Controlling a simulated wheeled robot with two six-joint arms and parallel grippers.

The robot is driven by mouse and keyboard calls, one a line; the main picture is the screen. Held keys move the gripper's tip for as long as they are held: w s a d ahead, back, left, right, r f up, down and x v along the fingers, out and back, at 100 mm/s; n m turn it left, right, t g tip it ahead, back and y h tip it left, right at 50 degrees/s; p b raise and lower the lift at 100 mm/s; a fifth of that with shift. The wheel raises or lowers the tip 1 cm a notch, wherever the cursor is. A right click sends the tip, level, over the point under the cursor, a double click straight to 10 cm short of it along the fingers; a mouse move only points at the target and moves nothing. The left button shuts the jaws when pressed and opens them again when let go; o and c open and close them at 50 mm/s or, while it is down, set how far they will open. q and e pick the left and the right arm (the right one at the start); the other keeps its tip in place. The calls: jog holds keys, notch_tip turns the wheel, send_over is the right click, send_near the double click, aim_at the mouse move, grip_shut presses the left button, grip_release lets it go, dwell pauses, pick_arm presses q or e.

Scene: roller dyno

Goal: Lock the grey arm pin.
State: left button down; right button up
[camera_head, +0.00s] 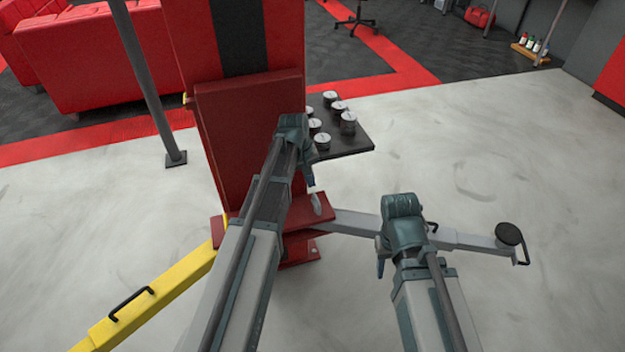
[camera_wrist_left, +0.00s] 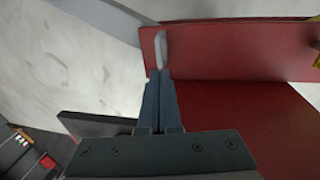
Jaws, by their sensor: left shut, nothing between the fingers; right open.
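The grey arm pin (camera_head: 316,204) is a pale grey loop at the red bracket (camera_head: 296,214) low on the red post, above the inner end of the grey arm (camera_head: 455,238). In the left wrist view the pin (camera_wrist_left: 160,48) stands at the edge of the red plate (camera_wrist_left: 230,52), just beyond my left fingertips. My left gripper (camera_head: 309,180) is shut and empty, with its tips close to the pin; contact cannot be told. The shut fingers also show in the left wrist view (camera_wrist_left: 159,80). My right gripper (camera_head: 381,264) is open and empty over the floor near the grey arm.
The red post (camera_head: 235,130) rises behind my left gripper. A dark shelf with several round silver-topped pieces (camera_head: 350,138) juts out at its right. A yellow arm (camera_head: 150,305) extends to the lower left. The grey arm carries a black round pad (camera_head: 508,234). The floor at right is clear.

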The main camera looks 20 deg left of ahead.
pick_arm(q)
jog(key=w+p+v, duration=0.1)
jog(key=p+v, duration=0.4)
jog(key=v, duration=0.1)
jog(key=shift+s+r+p, duration=0.35)
jog(key=shift+s+r, duration=0.1)
jog(key=shift+s, duration=0.1)
jog(key=s+d+r+m+g+y+p, duration=0.1)
jog(key=s+d+r+m+p, duration=0.2)
jog(key=s+d+m, duration=0.2)
jog(key=s+d+r+m+y+p, duration=0.2)
jog(key=s+d+m, duration=0.3)
jog(key=s+d, duration=0.6)
jog(key=s+r+p, duration=0.1)
jog(key=s, duration=0.5)
jog(key=shift+m+g, duration=0.3)
jog(key=shift+g, duration=0.1)
jog(key=shift+s, duration=0.1)
